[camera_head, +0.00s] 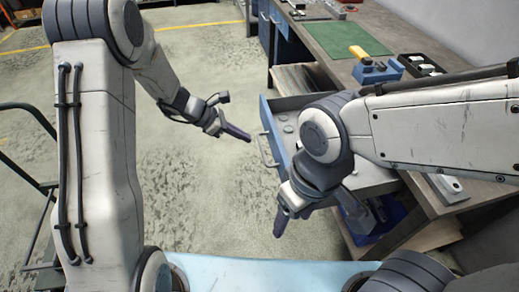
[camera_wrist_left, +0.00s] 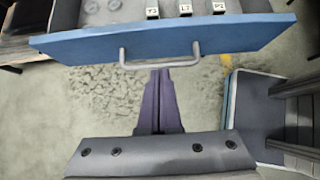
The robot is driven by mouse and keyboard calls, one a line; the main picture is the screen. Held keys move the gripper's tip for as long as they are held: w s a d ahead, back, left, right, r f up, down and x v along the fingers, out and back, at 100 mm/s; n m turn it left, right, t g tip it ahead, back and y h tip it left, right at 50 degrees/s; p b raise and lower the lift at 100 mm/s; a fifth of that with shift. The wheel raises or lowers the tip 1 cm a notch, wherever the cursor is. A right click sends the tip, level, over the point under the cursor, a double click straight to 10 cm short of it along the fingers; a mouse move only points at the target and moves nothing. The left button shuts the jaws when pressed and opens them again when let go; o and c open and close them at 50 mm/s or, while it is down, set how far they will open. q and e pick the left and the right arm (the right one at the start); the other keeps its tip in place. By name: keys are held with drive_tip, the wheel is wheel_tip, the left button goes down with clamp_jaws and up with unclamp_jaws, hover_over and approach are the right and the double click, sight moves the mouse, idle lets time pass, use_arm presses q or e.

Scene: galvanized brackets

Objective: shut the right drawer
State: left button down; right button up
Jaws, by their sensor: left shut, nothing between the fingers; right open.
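The drawer with the blue front (camera_head: 272,139) is pulled out from under the workbench. Its inside shows round grey pieces, and my right arm hides part of it. In the left wrist view the blue front (camera_wrist_left: 225,40) spans the top, with a grey bar handle (camera_wrist_left: 160,63). My left gripper (camera_head: 246,137) is shut and empty, in front of the drawer front, close to the handle. Its closed fingers (camera_wrist_left: 160,78) show just below the handle; contact cannot be told. My right gripper (camera_head: 279,228) is open and empty, pointing down beside the drawer's near side.
The workbench (camera_head: 405,38) carries a green mat (camera_head: 345,39), a blue block with a yellow part (camera_head: 376,70) and a black tray (camera_head: 420,66). A blue bin (camera_head: 372,222) sits below the bench. Small labelled blocks (camera_wrist_left: 185,9) lie in the drawer. The floor (camera_head: 210,190) left of the drawer is clear.

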sight(274, 151)
use_arm(q)
drive_tip(key=x, duration=0.9)
drive_tip(key=shift+d+f, duration=0.1)
drive_tip(key=shift+d, duration=0.15)
drive_tip(key=shift+d, duration=0.15)
